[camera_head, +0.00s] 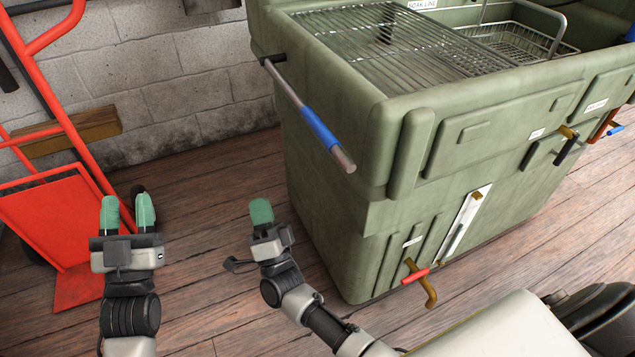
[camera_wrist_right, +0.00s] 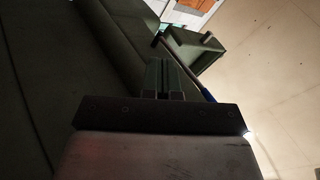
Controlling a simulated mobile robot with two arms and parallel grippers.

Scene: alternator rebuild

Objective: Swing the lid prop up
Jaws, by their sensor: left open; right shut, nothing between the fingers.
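The lid prop (camera_head: 318,126) is a grey rod with a blue sleeve on the side of the green parts washer (camera_head: 335,215). From a dark pivot (camera_head: 272,59) near the rim, it slopes down and right in the head view to a bare grey end. The rod also shows in the right wrist view (camera_wrist_right: 183,59), beyond my fingers. My right gripper (camera_head: 261,211) is shut and empty, left of the washer and apart from the prop. Its closed green fingers show in the wrist view (camera_wrist_right: 163,76). My left gripper (camera_head: 129,210) is open and empty, farther left.
A red hand truck (camera_head: 60,215) stands at the left by the block wall (camera_head: 185,75). A wire rack (camera_head: 385,45) and basket (camera_head: 515,45) sit on the washer. A drain valve with red handle (camera_head: 415,277) sticks out low. The wooden floor between is clear.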

